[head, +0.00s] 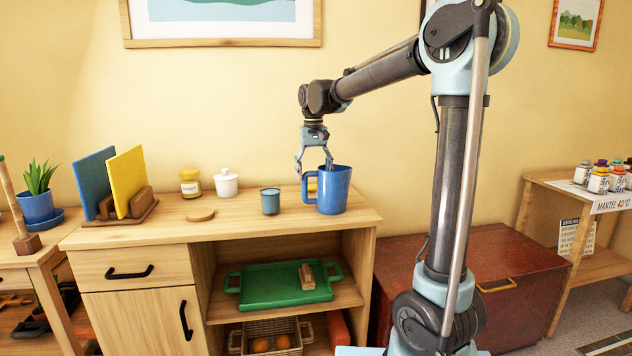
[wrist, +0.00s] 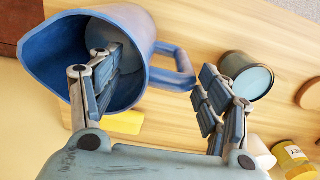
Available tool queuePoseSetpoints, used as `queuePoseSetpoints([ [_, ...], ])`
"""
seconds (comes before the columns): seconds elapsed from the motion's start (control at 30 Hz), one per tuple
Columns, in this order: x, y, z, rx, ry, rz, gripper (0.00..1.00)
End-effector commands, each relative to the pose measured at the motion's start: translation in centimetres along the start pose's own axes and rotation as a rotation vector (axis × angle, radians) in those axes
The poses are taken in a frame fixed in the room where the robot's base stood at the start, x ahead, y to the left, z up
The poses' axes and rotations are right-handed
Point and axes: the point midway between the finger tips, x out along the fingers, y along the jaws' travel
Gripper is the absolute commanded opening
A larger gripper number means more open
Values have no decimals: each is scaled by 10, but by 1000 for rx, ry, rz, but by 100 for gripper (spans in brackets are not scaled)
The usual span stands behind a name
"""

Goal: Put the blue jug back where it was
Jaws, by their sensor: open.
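The blue jug (head: 334,192) stands upright on the wooden cabinet top (head: 235,222), near its right end, with its handle to the left. My gripper (head: 314,172) is open, pointing down at the jug from above. In the wrist view, one finger of my gripper (wrist: 160,66) reaches into the mouth of the jug (wrist: 60,50) and the other is outside, beyond the handle side. The jug's wall and handle lie between the fingers. I cannot tell whether either finger touches the jug.
A teal cup (head: 270,201) stands close left of the jug. A yellow object (head: 312,187) is partly hidden behind it. A white lidded pot (head: 226,184), a yellow-labelled jar (head: 190,184) and a wooden disc (head: 200,216) are further left. A green tray (head: 270,287) sits on the shelf below.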

Motion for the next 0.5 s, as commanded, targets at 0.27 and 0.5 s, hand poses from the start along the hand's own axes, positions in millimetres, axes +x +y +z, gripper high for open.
queuePoseSetpoints([
  [0.27, -53, 0, 0, -1, 0, 0, 71],
  [0.5, -83, -1, 0, -1, 0, 0, 71],
])
